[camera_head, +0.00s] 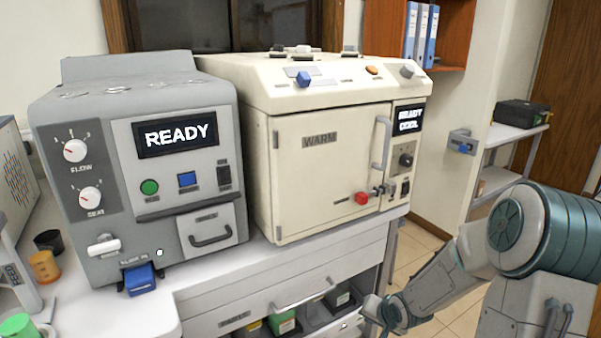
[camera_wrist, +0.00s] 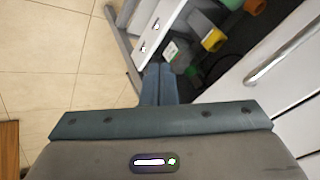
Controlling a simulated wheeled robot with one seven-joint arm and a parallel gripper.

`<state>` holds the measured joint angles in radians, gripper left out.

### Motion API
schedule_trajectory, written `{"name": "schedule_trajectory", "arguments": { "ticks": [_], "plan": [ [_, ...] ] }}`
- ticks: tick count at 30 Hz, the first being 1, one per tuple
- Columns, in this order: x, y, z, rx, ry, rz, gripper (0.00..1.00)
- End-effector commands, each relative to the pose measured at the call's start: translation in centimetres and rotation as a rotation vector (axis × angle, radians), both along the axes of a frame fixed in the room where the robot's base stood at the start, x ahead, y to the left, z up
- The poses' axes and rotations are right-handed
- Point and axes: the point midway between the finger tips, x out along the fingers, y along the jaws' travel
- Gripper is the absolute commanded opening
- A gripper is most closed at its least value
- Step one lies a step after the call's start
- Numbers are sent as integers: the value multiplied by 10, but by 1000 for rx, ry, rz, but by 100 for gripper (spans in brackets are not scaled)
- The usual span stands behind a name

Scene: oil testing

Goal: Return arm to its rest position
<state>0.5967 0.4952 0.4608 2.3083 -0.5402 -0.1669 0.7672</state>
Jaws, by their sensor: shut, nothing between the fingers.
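My arm (camera_head: 440,287) is at the lower right in the head view. The fingertips cannot be made out in the head view.
Bare tiled floor (camera_wrist: 45,75) lies left of the gripper in the wrist view.

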Motion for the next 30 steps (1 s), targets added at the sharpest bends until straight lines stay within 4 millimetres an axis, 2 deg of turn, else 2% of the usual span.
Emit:
{"name": "schedule_trajectory", "arguments": {
  "ticks": [1, 10, 18, 24, 30],
  "plan": [
    [-6, -2, 25, -63, 13, 21, 0],
    [-62, -10, 129, -336, 134, 102, 0],
    [-130, 2, 220, -429, 218, 181, 0],
    [-187, 20, 272, -409, 260, 271, 0],
    [-224, 33, 297, -366, 278, 353, 0]
  ]
}}
